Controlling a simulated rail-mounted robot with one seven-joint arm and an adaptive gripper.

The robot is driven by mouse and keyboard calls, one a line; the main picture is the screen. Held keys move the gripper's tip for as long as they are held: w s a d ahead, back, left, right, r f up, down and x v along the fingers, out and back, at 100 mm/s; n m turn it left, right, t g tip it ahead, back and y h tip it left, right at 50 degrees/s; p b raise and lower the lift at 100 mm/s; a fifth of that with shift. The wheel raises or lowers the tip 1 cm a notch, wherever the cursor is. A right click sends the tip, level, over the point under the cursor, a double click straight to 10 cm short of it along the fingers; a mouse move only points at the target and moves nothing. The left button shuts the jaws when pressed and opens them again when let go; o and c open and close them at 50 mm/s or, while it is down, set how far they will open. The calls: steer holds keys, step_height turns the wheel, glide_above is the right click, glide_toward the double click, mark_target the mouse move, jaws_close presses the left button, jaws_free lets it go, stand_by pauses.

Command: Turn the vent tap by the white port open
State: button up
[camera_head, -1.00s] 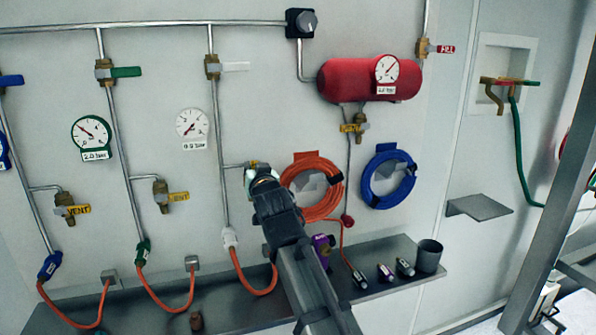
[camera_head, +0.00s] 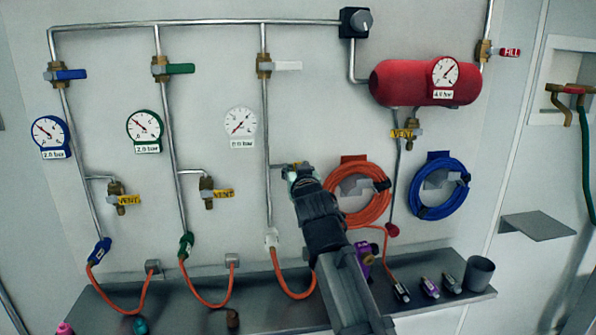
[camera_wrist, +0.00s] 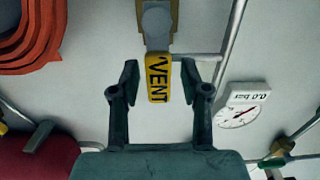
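The white port (camera_head: 271,238) hangs at the foot of the third pipe, with an orange hose plugged in. Its vent tap (camera_head: 297,167) sits on a side branch above right, mostly hidden by my gripper (camera_head: 303,176) in the head view. In the wrist view the tap's yellow VENT handle (camera_wrist: 158,90) lies in line with the brass body (camera_wrist: 156,25), square to the branch pipe. My gripper (camera_wrist: 160,83) is open, one finger on each side of the handle, with visible gaps. The white gauge (camera_head: 240,122) reads 0.0 bar.
Two other VENT taps (camera_head: 122,199) (camera_head: 212,194) have handles pointing sideways. An orange hose coil (camera_head: 360,205) hangs just right of my gripper, with a blue coil (camera_head: 440,190) beyond. A red tank (camera_head: 415,82) is above. A grey shelf (camera_head: 190,310) runs below.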

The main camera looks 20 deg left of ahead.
steer(key=shift+s+d, duration=0.1)
steer(key=v, duration=1.1)
steer(key=shift+s+d, duration=0.25)
steer(key=shift+s, duration=0.05)
steer(key=shift+w, duration=0.1)
